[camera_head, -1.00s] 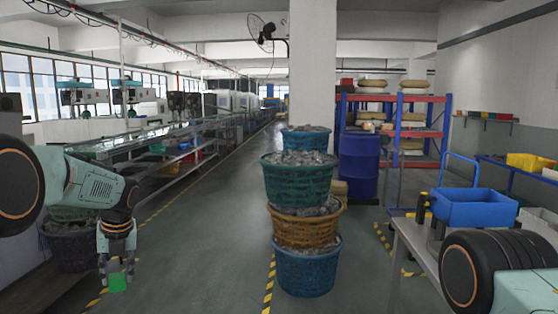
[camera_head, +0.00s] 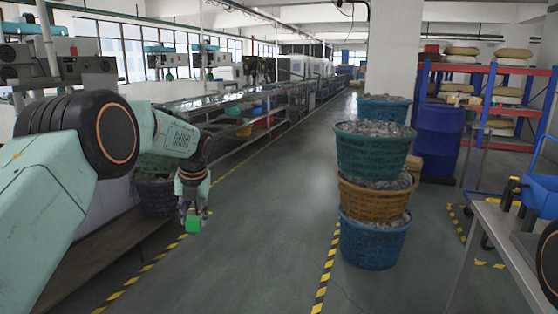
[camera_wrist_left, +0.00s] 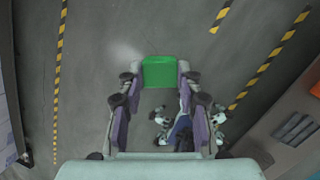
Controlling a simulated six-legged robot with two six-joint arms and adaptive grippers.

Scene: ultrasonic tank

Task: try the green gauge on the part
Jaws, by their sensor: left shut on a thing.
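My left gripper (camera_head: 192,212) hangs pointing down over the open floor at the left. It is shut on the green gauge (camera_head: 193,225), a small bright green block that sticks out below the fingertips. In the left wrist view the green gauge (camera_wrist_left: 160,72) sits at the end of the two fingers of the left gripper (camera_wrist_left: 160,95). My right gripper is not in view. I cannot make out the part in these frames.
A stack of baskets (camera_head: 372,155) with grey pieces stands on the floor at centre right. A long line of machines and benches (camera_head: 230,105) runs along the left. A table (camera_head: 505,228) and blue bin (camera_head: 540,195) are at the right edge. The aisle is clear.

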